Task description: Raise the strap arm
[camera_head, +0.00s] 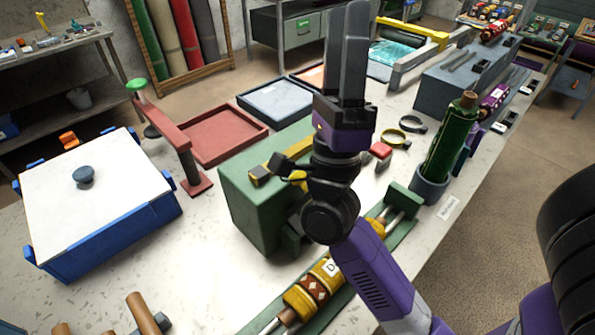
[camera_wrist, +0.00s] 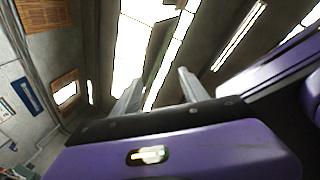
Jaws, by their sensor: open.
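My gripper (camera_head: 349,12) points straight up above the middle of the workbench in the head view, well clear of everything on it. In the wrist view its two grey fingers (camera_wrist: 160,80) stand apart with nothing between them, against the ceiling. A yellow strap-like bar (camera_head: 285,158) with a dark end lies along the top of a green box (camera_head: 247,195), just left of my wrist; my arm hides part of both. A red arm with a green knob (camera_head: 160,118) slopes up from a red post farther left. I cannot tell which of these is the strap arm.
A white-topped blue box (camera_head: 107,185) stands at the left. A patterned roller (camera_head: 312,290) lies in a green cradle in front. A green bottle (camera_head: 450,138) stands in a grey cup at the right. Shallow red (camera_head: 228,158) and grey trays lie behind.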

